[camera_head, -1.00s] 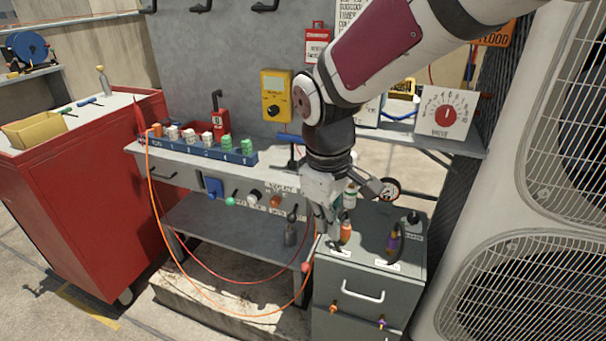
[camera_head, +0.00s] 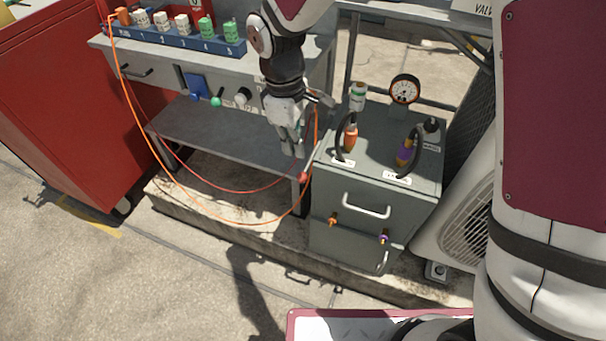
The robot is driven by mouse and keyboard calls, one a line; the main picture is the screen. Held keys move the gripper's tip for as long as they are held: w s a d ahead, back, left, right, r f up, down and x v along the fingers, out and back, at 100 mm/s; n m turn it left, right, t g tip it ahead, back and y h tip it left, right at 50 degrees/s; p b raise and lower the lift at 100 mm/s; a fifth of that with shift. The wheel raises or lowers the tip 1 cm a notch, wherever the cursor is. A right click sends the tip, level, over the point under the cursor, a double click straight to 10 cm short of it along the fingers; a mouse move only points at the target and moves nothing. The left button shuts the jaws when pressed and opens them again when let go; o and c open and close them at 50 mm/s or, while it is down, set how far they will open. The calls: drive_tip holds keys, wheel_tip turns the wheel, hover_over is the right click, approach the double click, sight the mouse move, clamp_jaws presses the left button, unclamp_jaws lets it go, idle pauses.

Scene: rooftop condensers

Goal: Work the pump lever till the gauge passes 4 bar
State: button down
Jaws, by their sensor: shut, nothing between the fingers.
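The gauge (camera_head: 405,90), round with a black rim and pale face, stands at the back of the grey cabinet (camera_head: 335,262). Its needle and figures are too small to read. I cannot clearly pick out the pump lever. A lever with a green knob (camera_head: 216,101) sticks out of the bench front, and a black knob (camera_head: 431,125) stands on the cabinet's right side. My gripper (camera_head: 292,150) is shut and empty, pointing down in front of the bench, just left of the cabinet top. It hides part of the bench front. I cannot tell whether it touches anything.
Orange (camera_head: 350,136) and purple (camera_head: 404,152) fittings with black hoses stand on the cabinet. A long orange hose (camera_head: 154,150) loops from the plug rack (camera_head: 180,39) towards the cabinet. A red cart (camera_head: 50,110) is at left, a condenser (camera_head: 462,235) at right. The front floor is open.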

sight(298, 179)
drive_tip(key=shift+f, duration=0.15)
drive_tip(key=f+b, duration=0.6)
drive_tip(key=shift+s+d+f, duration=0.1)
drive_tip(key=shift+d+f, duration=0.25)
drive_tip(key=shift+f+b, duration=1.35)
drive_tip(key=shift+f, duration=0.9)
